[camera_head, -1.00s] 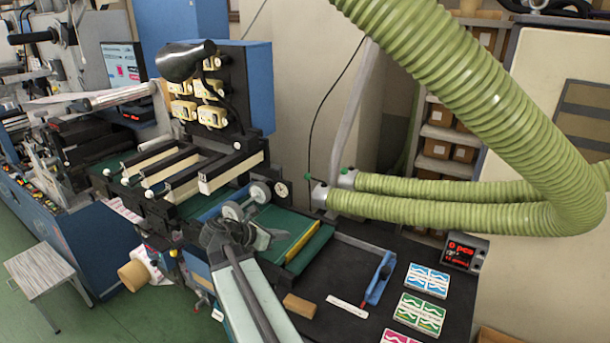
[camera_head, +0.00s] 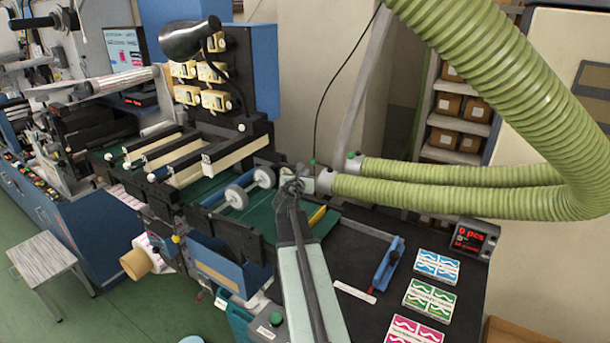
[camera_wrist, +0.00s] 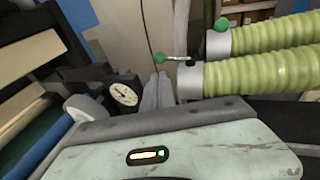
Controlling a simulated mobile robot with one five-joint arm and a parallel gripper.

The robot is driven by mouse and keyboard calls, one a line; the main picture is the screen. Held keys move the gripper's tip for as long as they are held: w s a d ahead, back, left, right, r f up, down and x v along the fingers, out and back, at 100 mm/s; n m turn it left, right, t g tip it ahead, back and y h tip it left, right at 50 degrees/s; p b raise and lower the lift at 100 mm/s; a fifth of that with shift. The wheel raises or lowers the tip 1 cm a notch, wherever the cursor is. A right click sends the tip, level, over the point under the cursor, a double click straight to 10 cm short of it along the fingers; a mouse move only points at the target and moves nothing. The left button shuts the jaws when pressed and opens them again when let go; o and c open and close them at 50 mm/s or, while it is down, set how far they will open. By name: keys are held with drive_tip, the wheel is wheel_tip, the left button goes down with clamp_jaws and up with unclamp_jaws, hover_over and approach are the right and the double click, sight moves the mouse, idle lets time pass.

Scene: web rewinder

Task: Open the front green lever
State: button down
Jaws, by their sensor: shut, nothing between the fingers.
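The front green lever (camera_head: 313,162) is a small handle with a green knob at the end of the front hose. In the wrist view the front lever (camera_wrist: 174,58) sticks out to the left above the hose's collar (camera_wrist: 189,79). A second green knob (camera_wrist: 221,25) sits on the rear hose's collar. My gripper (camera_head: 293,184) is shut and empty, close to the left of the front collar. In the wrist view its grey fingers (camera_wrist: 158,91) show below and left of the lever. Whether they touch the collar I cannot tell.
Two thick green hoses (camera_head: 440,200) run right from the collars. The rewinder's rollers and a round dial (camera_wrist: 124,94) lie left of my gripper. A dark table (camera_head: 355,270) carries a blue-handled tool (camera_head: 389,264), card stacks and a counter display (camera_head: 472,237).

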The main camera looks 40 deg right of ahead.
sight(312, 161)
drive_tip(key=b+x, duration=0.2)
drive_tip(key=x, duration=0.9)
drive_tip(key=shift+w+d+f, duration=0.1)
drive_tip(key=shift+w, duration=0.1)
drive_tip(key=shift+x, duration=0.75)
drive_tip(key=shift+w+r, duration=0.15)
drive_tip(key=shift+r, duration=0.2)
